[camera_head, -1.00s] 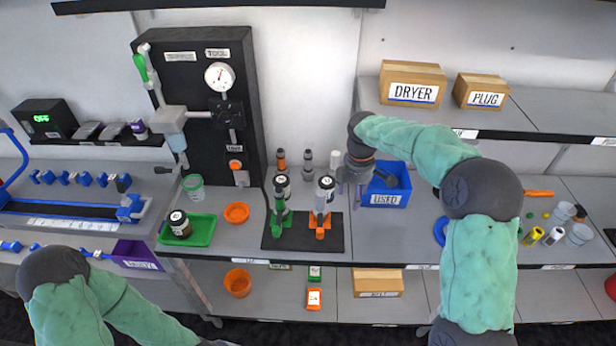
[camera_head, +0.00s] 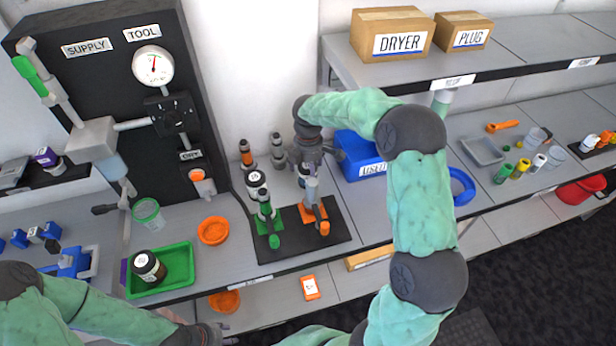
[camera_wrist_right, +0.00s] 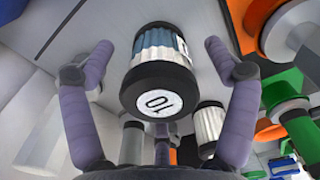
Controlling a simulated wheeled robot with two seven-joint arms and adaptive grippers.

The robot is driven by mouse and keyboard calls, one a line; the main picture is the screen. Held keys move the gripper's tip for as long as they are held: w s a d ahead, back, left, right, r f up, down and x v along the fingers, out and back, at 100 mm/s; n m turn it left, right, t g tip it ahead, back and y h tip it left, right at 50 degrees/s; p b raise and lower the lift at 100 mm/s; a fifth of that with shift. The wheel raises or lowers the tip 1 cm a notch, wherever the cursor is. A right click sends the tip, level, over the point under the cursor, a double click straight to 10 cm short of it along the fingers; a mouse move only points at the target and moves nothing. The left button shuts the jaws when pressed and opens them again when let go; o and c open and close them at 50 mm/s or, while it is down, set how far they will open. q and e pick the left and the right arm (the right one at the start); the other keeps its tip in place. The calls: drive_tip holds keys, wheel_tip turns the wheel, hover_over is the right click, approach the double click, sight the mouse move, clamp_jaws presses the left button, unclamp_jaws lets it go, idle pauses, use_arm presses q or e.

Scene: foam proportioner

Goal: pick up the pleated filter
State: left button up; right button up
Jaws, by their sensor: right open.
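A pleated filter (camera_wrist_right: 160,62), white and blue with black end caps and a round "10" label, shows between the fingers of my right gripper (camera_wrist_right: 155,75) in the right wrist view. The fingers stand apart on either side of it, with visible gaps. In the head view my right gripper (camera_head: 308,152) is over the black mat, by the orange stand, and hides part of what is behind it. A second white pleated filter (camera_wrist_right: 208,125) is lower in the wrist view. My left gripper (camera_head: 210,335) is at the bottom edge of the head view; its fingers are unclear.
Green (camera_head: 268,228) and orange (camera_head: 318,215) stands are on the black mat (camera_head: 295,245). Dark-capped cylinders (camera_head: 277,150) stand behind. A blue bin (camera_head: 358,155) is close on the right. A green tray (camera_head: 178,268) with a jar and an orange bowl (camera_head: 213,231) lie left.

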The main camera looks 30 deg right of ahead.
drive_tip(key=shift+w+f, duration=0.1)
drive_tip(key=shift+f, duration=0.35)
drive_tip(key=c, duration=1.3)
